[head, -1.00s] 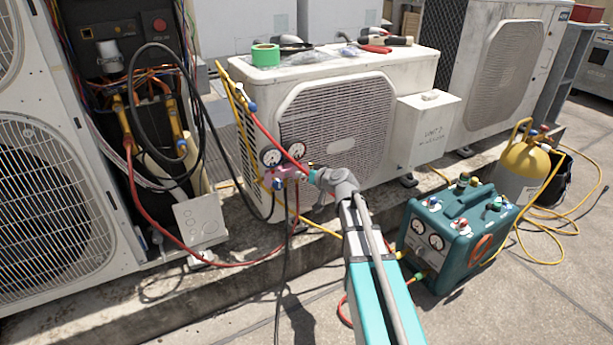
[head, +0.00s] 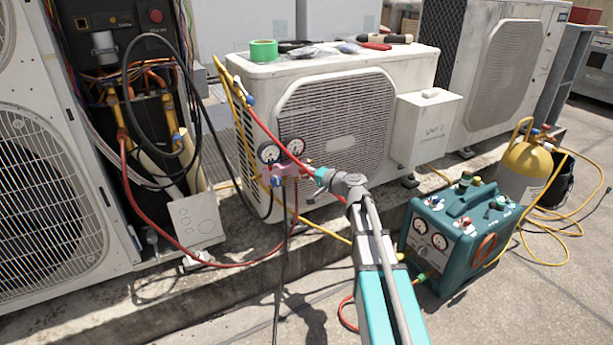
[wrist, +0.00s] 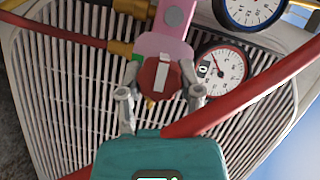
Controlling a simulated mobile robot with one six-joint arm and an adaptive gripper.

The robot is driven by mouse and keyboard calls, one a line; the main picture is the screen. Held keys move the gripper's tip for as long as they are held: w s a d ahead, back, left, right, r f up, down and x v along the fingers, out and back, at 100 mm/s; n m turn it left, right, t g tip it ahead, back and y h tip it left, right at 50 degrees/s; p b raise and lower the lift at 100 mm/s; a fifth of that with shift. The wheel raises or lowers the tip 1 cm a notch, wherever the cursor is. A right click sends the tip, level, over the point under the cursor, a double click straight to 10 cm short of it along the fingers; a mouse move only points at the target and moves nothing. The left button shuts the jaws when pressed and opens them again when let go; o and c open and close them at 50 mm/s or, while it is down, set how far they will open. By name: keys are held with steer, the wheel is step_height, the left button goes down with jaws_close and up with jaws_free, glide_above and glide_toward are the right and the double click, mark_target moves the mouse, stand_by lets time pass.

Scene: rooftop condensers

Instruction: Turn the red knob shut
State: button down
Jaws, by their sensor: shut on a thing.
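The red knob (wrist: 151,79) with a pale bar across its face shows in the wrist view, at the end of the pink manifold (wrist: 163,47). My gripper (wrist: 161,88) has a finger on each side of it and is shut on it. In the head view, my gripper (head: 320,177) is at the right side of the pink manifold (head: 280,171), below two round gauges (head: 268,153). The knob is mostly hidden there by the gripper and hose.
A red hose (wrist: 250,97) crosses the wrist view close by my gripper. The condenser grille (head: 350,115) is right behind the manifold. A teal recovery machine (head: 460,235) stands to the right of my arm, with a yellow cylinder (head: 528,157) beyond it.

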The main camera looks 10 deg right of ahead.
steer(key=shift+w+d+m, duration=0.15)
steer(key=shift+d+m, duration=0.05)
steer(key=shift+m, duration=0.4)
steer(key=shift+c, duration=2)
jaws_free()
steer(key=shift+o, duration=0.7)
steer(key=shift+a, duration=0.1)
